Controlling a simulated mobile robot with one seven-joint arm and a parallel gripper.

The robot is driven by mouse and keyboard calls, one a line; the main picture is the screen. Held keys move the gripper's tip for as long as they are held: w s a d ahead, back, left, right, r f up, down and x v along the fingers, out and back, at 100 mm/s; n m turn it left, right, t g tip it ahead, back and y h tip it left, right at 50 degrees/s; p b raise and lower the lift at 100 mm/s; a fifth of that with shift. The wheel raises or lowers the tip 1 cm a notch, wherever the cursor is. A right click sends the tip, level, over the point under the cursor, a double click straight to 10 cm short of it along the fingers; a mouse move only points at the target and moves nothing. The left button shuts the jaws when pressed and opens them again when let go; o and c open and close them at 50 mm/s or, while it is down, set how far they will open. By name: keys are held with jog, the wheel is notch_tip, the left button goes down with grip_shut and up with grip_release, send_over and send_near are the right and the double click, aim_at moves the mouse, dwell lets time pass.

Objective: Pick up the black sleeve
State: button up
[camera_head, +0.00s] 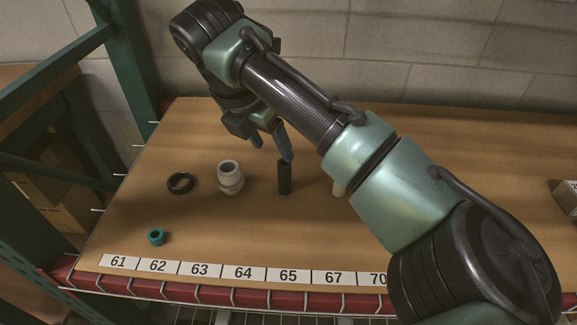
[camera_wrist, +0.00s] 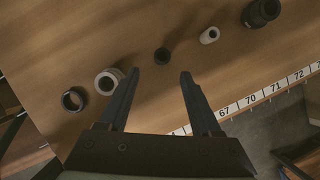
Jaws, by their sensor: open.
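The black sleeve (camera_head: 284,179) is a slim dark tube standing upright on the wooden shelf in the head view. In the wrist view it shows end-on as a small dark round (camera_wrist: 162,57). My gripper (camera_head: 273,152) is open and empty, with its fingers pointing down above the shelf. In the head view one fingertip appears close to the sleeve's top; I cannot tell whether they touch. In the wrist view the sleeve lies just beyond the gap between the fingertips (camera_wrist: 160,75), not between them.
A white fitting (camera_head: 229,178) and a black ring (camera_head: 180,183) stand left of the sleeve. A teal ring (camera_head: 156,236) lies nearer the front. A pale part (camera_head: 339,188) is partly hidden by my arm. Another dark part (camera_wrist: 260,12) is farther right. Number labels line the front edge.

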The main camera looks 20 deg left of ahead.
aim_at(282, 171)
jog(key=b+x, duration=0.1)
jog(key=x, duration=0.2)
jog(key=b+x, duration=0.2)
jog(key=x, duration=0.2)
jog(key=b+x, duration=0.1)
jog(key=x, duration=0.3)
jog(key=shift+s+f, duration=0.3)
jog(key=shift+f, duration=0.05)
grip_shut()
